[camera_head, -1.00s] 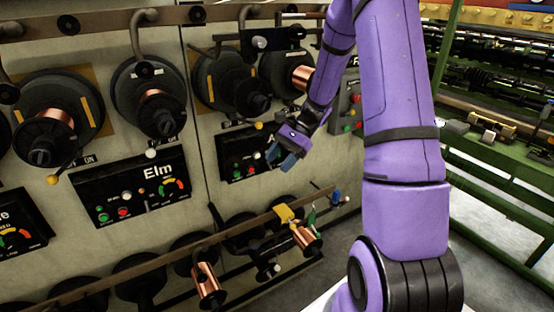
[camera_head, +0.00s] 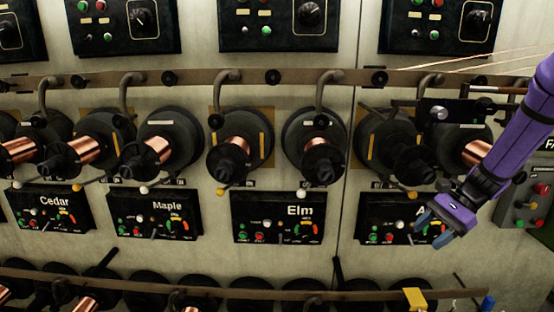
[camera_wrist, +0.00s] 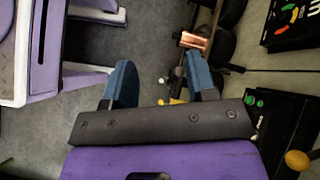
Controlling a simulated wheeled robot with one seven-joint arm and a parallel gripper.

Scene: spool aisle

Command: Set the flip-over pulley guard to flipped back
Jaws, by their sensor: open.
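My gripper (camera_head: 430,228) is open and empty, its blue fingers in front of the right end of the panel beginning with "A" (camera_head: 372,226). It also shows open in the wrist view (camera_wrist: 163,82), with nothing between its fingers. I cannot tell for sure which part is the pulley guard. Bent grey arms, such as the one above Elm (camera_head: 325,90), hang from a long rail (camera_head: 290,77) over black pulleys with copper spools (camera_head: 236,148). The pulley right of Elm (camera_head: 372,130) has dark bars around it; my arm covers part of this area.
Labelled panels Cedar (camera_head: 45,210), Maple (camera_head: 155,214) and Elm (camera_head: 280,218) line the wall below the pulleys. A lower rail (camera_head: 240,292) with more spools and a yellow piece (camera_head: 414,299) runs beneath. A grey button box (camera_head: 524,200) is at the right. Ball-ended levers stick out.

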